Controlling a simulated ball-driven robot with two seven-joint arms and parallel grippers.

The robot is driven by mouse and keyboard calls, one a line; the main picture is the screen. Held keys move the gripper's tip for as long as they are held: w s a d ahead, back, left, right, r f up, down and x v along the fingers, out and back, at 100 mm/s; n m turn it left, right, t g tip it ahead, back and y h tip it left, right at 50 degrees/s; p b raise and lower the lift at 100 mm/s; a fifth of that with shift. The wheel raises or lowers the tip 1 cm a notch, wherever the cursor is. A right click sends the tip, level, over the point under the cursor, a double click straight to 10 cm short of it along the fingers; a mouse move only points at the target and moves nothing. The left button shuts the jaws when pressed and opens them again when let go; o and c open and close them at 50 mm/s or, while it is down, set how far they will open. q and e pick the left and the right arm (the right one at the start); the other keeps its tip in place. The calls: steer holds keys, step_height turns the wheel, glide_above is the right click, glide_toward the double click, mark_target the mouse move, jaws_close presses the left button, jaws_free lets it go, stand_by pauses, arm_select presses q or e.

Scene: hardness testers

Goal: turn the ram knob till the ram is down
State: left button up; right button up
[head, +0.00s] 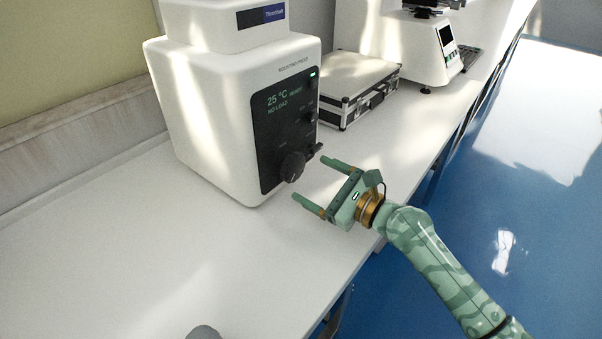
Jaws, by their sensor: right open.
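The mounting press (215,120) is a white box-shaped machine on the bench, with a dark front panel reading "25 °C", "READY" and "NO LOAD". The fingers appear apart from the knob. The ram itself is not visible. My left gripper is not in view.
A silver-edged case (352,90) lies behind the press, and a white tester with a screen (436,50) stands farther back.

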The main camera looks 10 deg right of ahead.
mark_target(297, 171)
steer(key=x, duration=0.4)
steer(key=shift+f+b, duration=0.1)
steer(key=shift+b, duration=0.3)
steer(key=shift+w+a, duration=0.25)
steer(key=shift+a, duration=0.05)
steer(key=shift+c, duration=1.2)
steer(key=c, duration=0.7)
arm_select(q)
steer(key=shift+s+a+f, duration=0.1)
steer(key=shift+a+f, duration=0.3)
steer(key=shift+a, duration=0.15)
arm_select(e)
steer(key=shift+c, duration=0.2)
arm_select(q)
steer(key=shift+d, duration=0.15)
